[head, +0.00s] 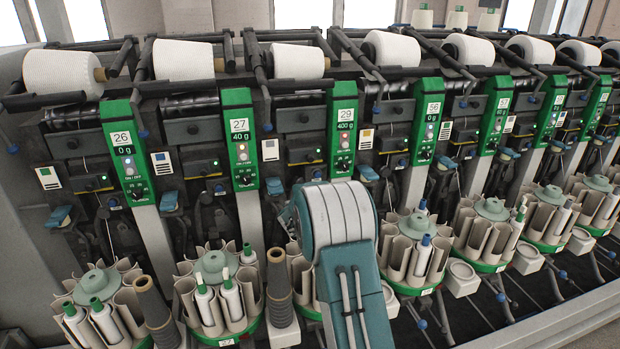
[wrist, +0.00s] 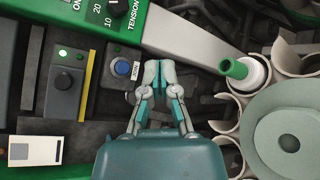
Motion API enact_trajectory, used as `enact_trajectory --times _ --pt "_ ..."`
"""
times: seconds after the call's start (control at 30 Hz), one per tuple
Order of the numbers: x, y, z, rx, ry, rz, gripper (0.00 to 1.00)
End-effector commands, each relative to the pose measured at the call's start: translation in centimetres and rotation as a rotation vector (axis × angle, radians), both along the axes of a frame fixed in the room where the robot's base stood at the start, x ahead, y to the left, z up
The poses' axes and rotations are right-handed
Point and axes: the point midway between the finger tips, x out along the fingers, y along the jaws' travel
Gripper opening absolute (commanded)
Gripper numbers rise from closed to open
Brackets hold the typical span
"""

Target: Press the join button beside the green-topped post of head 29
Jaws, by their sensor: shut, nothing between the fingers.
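The green-topped post of head 29 (head: 343,128) stands upright near the middle of the head view, its display reading 400 g. In the wrist view, the lower end of a green post top (wrist: 185,40) shows a TENSION knob; its number is out of view. A blue round button (wrist: 122,68) sits on a dark plate beside that post, with a small white label partly visible. My gripper (wrist: 159,68) is shut and empty, its fingertips just right of the button in the picture. I cannot tell the gap in depth. In the head view my arm hides the gripper.
A dark box with a black knob and green light (wrist: 64,82) is left of the button. A bobbin magazine (wrist: 285,135) with a green-tipped bobbin (wrist: 240,70) stands at the right. Head 27's post (head: 240,130) and head 56's post (head: 428,115) flank head 29.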

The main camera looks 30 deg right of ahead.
Motion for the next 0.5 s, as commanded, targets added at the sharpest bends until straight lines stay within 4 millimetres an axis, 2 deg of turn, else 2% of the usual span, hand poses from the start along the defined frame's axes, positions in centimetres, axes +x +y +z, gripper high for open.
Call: enact_trajectory --times 0.3,0.5 --pt "0.1 0.0 0.0 0.001 0.0 -0.001 0.0" --pt "1.8 -0.4 -0.1 0.001 0.0 -0.002 0.0"
